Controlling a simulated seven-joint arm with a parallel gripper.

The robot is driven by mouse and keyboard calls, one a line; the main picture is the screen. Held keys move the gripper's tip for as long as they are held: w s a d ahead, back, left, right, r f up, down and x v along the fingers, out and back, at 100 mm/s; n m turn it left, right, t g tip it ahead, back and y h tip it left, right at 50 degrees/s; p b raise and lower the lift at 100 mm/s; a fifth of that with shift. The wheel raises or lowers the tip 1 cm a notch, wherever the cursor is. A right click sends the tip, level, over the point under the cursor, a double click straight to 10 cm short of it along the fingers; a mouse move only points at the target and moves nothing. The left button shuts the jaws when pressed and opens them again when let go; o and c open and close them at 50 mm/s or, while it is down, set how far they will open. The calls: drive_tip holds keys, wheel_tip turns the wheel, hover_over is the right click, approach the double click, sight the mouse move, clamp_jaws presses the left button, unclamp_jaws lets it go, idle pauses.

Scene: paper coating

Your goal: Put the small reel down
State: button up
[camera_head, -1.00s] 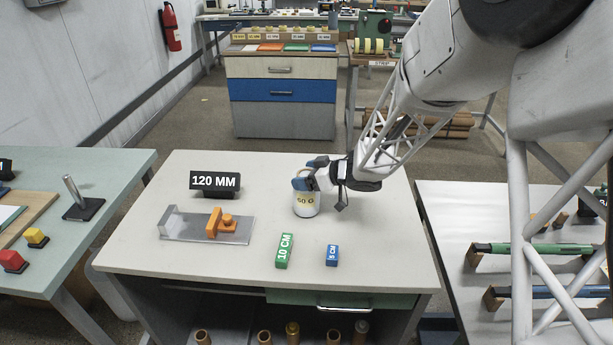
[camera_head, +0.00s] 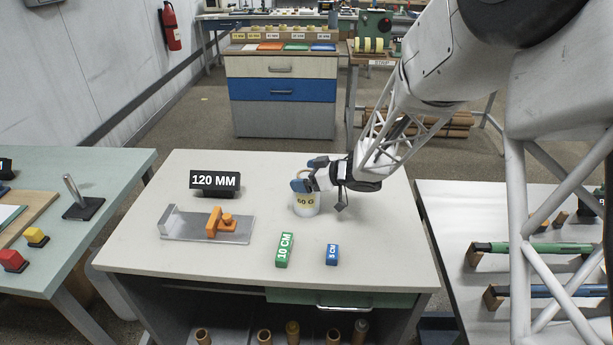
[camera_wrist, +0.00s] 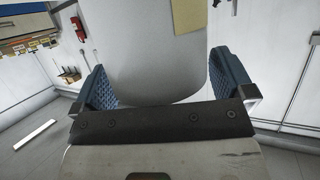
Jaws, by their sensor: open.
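The small reel (camera_head: 306,205) is a white cylinder with a yellow label reading "60 G". It stands upright on the pale table near its back right. My gripper (camera_head: 308,179) is at the reel's top, its blue fingers around the upper part. In the wrist view the reel's pale side (camera_wrist: 155,60) fills the space between the blue fingers (camera_wrist: 165,85), with a gap beside it. My gripper is open. The fingers hide part of the reel's top in the head view.
On the same table (camera_head: 150,255) are a black "120 MM" sign (camera_head: 215,182), an orange stop on a metal plate (camera_head: 215,226), a green "10 CM" block (camera_head: 284,250) and a blue "5 CM" block (camera_head: 332,255).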

drive_tip(key=v, duration=1.2)
drive_tip(key=shift+r, duration=0.15)
drive_tip(key=shift+w, duration=0.1)
idle(0.6)
drive_tip(key=d+r+m+t+h, duration=0.5)
drive_tip(key=d+r+t+h, duration=0.15)
drive_tip(key=d+r, duration=0.2)
drive_tip(key=s+d+r+m+g+h, duration=0.1)
drive_tip(key=s+d+r+m+h, duration=0.3)
drive_tip(key=s+d+h, duration=0.4)
drive_tip(key=s+a+m+g+y, duration=0.1)
drive_tip(key=s+g, duration=0.3)
drive_tip(key=s, duration=0.9)
drive_tip(key=s+a+f+m+g+y, duration=0.1)
drive_tip(key=s+a+m+g, duration=0.1)
drive_tip(key=s, duration=1.2)
drive_tip(key=shift+s+a+f+m+g, duration=0.2)
drive_tip(key=shift+f+m+g, duration=0.1)
drive_tip(key=shift+m+g, duration=0.7)
